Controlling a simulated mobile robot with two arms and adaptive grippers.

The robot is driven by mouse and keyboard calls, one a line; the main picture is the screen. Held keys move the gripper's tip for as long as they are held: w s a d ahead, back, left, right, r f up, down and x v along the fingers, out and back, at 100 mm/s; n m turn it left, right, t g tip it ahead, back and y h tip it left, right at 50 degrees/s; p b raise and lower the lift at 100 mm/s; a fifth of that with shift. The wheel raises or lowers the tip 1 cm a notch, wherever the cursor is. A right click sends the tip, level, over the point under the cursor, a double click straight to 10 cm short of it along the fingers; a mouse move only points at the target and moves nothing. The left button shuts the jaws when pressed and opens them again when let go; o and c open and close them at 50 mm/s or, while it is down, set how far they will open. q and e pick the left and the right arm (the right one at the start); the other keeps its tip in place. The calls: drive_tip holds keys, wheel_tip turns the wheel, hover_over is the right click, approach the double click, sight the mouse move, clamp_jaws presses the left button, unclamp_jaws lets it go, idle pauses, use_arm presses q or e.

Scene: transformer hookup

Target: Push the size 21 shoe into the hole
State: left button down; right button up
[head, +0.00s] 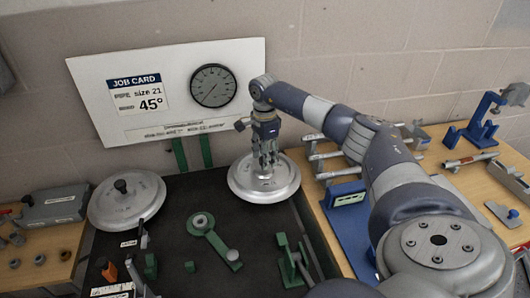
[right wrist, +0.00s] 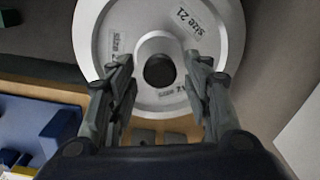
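The size 21 shoe (head: 248,190) is a round silver disc at the back right of the dark bench top. In the right wrist view the shoe (right wrist: 222,35) shows "size 21" labels and a dark round knob (right wrist: 159,71) at its middle. My right gripper (head: 267,170) is directly above the shoe, pointing down. In the right wrist view its fingers (right wrist: 159,63) are apart, one on each side of the knob, with gaps visible. The hole is not clearly visible; the shoe or my gripper may cover it. My left gripper is not in view.
A second silver disc (head: 118,212) with a black knob lies at the left. A green lever (head: 216,241) with a ring and a green bracket (head: 290,262) stand in front. A blue tool stand (head: 345,220) is at the right. The job card board (head: 180,90) is behind.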

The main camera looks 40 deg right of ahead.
drive_tip(key=shift+s+f, duration=0.1)
drive_tip(key=shift+r+p, duration=1.85)
drive_tip(key=shift+r, duration=0.75)
drive_tip(key=shift+r, duration=0.15)
wheel_tip(320, 180, up, 12)
drive_tip(key=shift+f, duration=0.2)
